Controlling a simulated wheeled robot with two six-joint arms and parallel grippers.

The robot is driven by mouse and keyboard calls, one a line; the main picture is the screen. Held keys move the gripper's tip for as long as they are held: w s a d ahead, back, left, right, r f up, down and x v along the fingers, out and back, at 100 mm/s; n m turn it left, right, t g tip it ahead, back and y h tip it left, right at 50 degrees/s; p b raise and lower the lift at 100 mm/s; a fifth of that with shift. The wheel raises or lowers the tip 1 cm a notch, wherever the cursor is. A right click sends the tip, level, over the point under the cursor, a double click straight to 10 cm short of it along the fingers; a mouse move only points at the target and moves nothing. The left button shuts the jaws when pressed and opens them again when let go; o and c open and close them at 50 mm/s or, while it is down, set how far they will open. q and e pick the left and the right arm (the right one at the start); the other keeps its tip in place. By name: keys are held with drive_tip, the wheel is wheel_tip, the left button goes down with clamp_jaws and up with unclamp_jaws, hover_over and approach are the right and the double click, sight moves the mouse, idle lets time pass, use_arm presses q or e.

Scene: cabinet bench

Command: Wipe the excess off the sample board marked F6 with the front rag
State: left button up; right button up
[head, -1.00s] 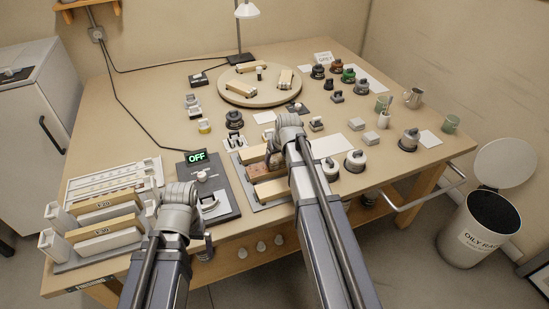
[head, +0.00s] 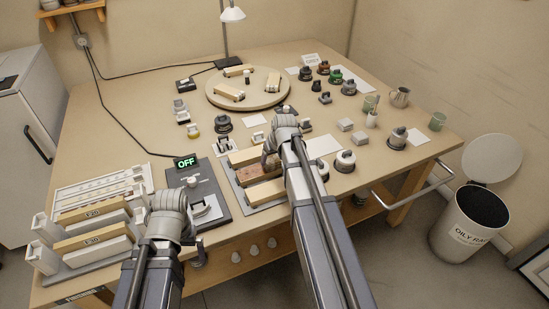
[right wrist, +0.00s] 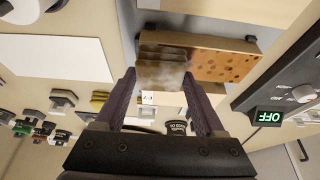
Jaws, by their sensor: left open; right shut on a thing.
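My right gripper (right wrist: 165,95) is over the holder of boards. Between its fingers is a brownish-grey layered thing (right wrist: 160,70), apparently the folded rag, against a brown spotted wooden board (right wrist: 225,66). The exact contact cannot be told. In the head view the same reddish-brown board (head: 256,172) lies in the grey holder (head: 246,202) between two pale boards, and the right gripper (head: 270,155) is partly hidden by its own wrist. No F6 mark is readable. My left gripper (head: 197,250) is open by the front table edge, its fingers mostly hidden by its wrist.
A control panel with a green OFF display (head: 186,162) stands left of the holder. A rack of labelled boards (head: 90,236) is at the front left. A round turntable (head: 215,101) holds boards at the back. Jars and cups crowd the right side. An oily-rag bin (head: 462,240) stands right of the table.

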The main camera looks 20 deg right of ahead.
drive_tip(key=shift+a, duration=3.2)
drive_tip(key=shift+s+a, duration=0.1)
drive_tip(key=shift+a, duration=1.65)
drive_tip(key=shift+a, duration=0.1)
drive_tip(key=shift+a, duration=1.65)
drive_tip(key=shift+r, duration=0.2)
wheel_tip(320, 180, up, 6)
drive_tip(key=p, duration=0.6)
drive_tip(key=shift+f, duration=0.1)
